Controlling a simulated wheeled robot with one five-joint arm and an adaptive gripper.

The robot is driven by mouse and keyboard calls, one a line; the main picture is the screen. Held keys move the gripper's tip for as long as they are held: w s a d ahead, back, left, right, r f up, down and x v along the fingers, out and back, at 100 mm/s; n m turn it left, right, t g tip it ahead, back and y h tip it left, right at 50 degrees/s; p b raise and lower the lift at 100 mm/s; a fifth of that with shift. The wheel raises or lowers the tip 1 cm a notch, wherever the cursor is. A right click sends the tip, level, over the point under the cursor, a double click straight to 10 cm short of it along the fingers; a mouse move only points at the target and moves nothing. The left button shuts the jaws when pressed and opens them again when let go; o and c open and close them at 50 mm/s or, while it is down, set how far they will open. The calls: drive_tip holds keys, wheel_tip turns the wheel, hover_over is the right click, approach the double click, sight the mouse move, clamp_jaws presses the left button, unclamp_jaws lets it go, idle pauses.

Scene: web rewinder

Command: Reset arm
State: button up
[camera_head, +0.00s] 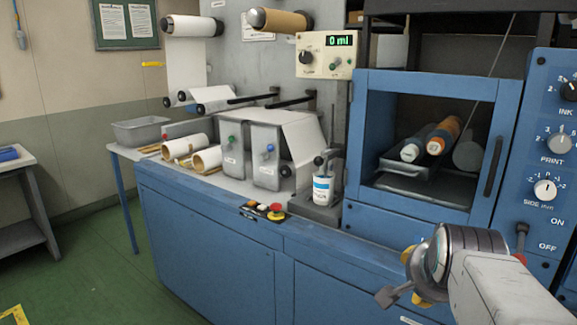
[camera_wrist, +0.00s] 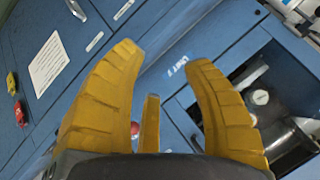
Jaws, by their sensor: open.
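My gripper (camera_wrist: 165,60) fills the lower part of the wrist view. Its yellow ribbed fingers are spread apart with nothing between them. In the head view my gripper (camera_head: 405,280) is at the lower right, in front of the blue machine (camera_head: 325,290), mostly hidden behind my wrist. The wrist view faces blue panels with a white label sheet (camera_wrist: 49,64) at the left and a dark opening (camera_wrist: 285,95) at the right. I cannot tell from these frames whether the fingers touch any surface.
A blue-framed cabinet (camera_head: 362,150) holds rolls on a tray behind its window. A white can (camera_head: 323,188) stands under a small press. A control panel (camera_head: 545,190) is at the right.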

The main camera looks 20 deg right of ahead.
drive_tip(key=s+a+r+n+g+y+p, duration=0.1)
drive_tip(key=s+a+n+g+y+p, duration=0.1)
drive_tip(key=s+a+n+p, duration=0.3)
drive_tip(key=s+a+r+n+g+y+p, duration=0.1)
drive_tip(key=s+a+n+p, duration=0.4)
drive_tip(key=a, duration=0.9)
drive_tip(key=r+n+y+p, duration=0.1)
drive_tip(key=n+y+p, duration=0.1)
drive_tip(key=n+p, duration=0.1)
drive_tip(key=shift+r+n+g, duration=0.2)
drive_tip(key=shift+n+g, duration=0.2)
drive_tip(key=shift+n, duration=0.4)
